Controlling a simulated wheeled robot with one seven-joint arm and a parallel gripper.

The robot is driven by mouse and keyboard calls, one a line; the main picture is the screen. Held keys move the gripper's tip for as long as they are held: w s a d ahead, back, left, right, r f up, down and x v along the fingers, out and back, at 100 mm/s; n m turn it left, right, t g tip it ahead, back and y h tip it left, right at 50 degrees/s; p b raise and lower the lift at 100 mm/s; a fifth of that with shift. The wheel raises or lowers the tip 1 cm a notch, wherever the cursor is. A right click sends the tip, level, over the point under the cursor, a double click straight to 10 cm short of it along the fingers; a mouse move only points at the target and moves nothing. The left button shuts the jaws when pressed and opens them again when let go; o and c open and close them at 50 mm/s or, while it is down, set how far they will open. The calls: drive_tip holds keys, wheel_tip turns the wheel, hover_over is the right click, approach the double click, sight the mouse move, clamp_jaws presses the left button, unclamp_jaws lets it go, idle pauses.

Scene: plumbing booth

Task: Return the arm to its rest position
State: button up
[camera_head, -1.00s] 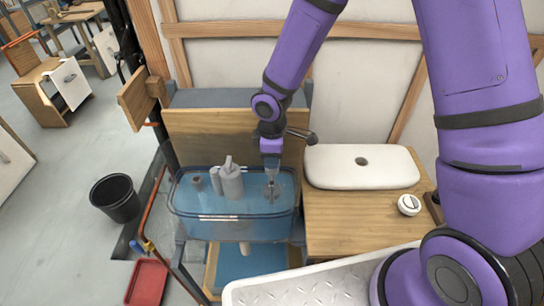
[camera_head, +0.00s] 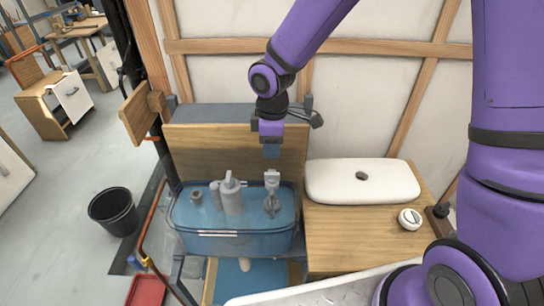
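My purple arm reaches down from the top of the head view. My gripper (camera_head: 271,152) points down above the right part of a blue translucent tub (camera_head: 235,243). Just below the fingertips a grey fitting (camera_head: 271,190) stands in the tub, apart from the gripper as far as I can see. The fingers are small and seen edge-on, so their opening is unclear. Nothing is visible hanging from them.
Grey cylindrical parts (camera_head: 231,196) stand in the tub's middle. A white basin (camera_head: 362,181) and a round white piece (camera_head: 410,219) lie on the wooden counter (camera_head: 345,241) at right. A wooden panel (camera_head: 225,150) stands behind the tub. A black bucket (camera_head: 114,211) is on the floor.

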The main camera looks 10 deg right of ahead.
drive_tip(key=shift+r, duration=0.5)
drive_tip(key=s+d+r+m+t+h, duration=0.1)
drive_tip(key=s+d+r+m, duration=0.25)
drive_tip(key=d+r, duration=0.3)
drive_tip(key=s+d+r+m+t, duration=0.2)
drive_tip(key=d+r+m, duration=0.25)
drive_tip(key=r, duration=0.35)
drive_tip(key=s+d+r+m+t, duration=0.1)
drive_tip(key=s+d+r+m, duration=0.2)
drive_tip(key=s, duration=0.4)
drive_tip(key=s+d+r+m+t+y, duration=0.1)
drive_tip(key=s+d+r+m, duration=0.3)
drive_tip(key=s, duration=0.4)
wheel_tip(320, 180, up, 2)
drive_tip(key=shift+s+d+r, duration=0.25)
drive_tip(key=shift+s+d, duration=0.05)
drive_tip(key=shift+d, duration=0.6)
idle(0.9)
